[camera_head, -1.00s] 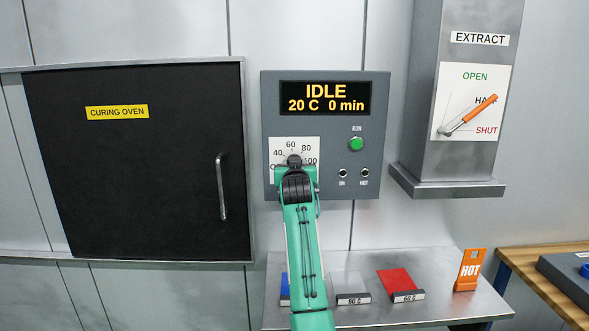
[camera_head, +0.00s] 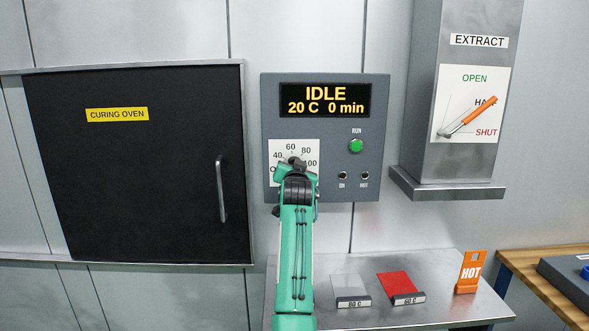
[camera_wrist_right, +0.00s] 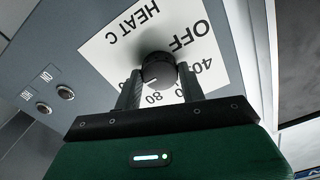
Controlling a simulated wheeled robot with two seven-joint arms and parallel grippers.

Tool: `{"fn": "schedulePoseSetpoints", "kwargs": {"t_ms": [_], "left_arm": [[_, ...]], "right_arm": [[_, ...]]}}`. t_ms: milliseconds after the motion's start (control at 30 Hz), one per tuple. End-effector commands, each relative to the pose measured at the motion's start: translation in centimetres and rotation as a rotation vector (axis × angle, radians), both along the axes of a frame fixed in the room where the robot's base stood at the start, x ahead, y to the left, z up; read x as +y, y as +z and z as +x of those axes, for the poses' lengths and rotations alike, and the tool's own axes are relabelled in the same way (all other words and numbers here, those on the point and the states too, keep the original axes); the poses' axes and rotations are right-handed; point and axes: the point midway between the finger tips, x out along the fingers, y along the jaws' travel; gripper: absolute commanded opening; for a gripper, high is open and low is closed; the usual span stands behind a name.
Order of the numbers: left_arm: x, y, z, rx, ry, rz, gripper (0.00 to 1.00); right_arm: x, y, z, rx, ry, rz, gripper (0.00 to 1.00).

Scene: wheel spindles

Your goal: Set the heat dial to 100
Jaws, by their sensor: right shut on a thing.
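The heat dial is a black knob on a white scale plate (camera_head: 307,148) on the grey control panel. The plate reads OFF, 40, 60, 80 and 100. My right gripper (camera_head: 294,164) is at the knob and hides much of it in the head view. In the right wrist view the gripper (camera_wrist_right: 160,88) is shut on the knob (camera_wrist_right: 157,66), one finger on each side. A white mark on the knob points about toward 80; its exact setting is hard to tell. My left gripper is not in view.
The panel display (camera_head: 325,100) reads IDLE, 20 C, 0 min. A green RUN button (camera_head: 356,146) is right of the dial. The curing oven door (camera_head: 130,180) is shut at left.

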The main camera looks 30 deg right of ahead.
Motion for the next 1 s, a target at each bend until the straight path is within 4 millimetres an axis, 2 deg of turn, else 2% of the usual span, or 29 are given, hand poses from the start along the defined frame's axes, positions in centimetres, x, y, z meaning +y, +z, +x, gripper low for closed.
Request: {"fn": "schedulePoseSetpoints", "kwargs": {"t_ms": [167,200,300,733,1000], "left_arm": [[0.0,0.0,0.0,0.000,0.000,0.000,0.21],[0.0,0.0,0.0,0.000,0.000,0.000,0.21],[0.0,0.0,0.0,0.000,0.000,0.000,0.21],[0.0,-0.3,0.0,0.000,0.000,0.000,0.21],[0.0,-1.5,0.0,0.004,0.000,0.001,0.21]], "right_arm": [[0.1,-0.4,0.1,0.006,0.002,0.004,0.18],[0.1,-0.4,0.1,0.006,0.002,0.004,0.42],[0.0,-0.3,0.1,0.005,0.001,0.002,0.62],[0.4,-0.2,-0.6,0.000,0.001,-0.001,0.62],[2.7,-0.4,-4.4,0.000,0.000,0.000,0.62]]}}
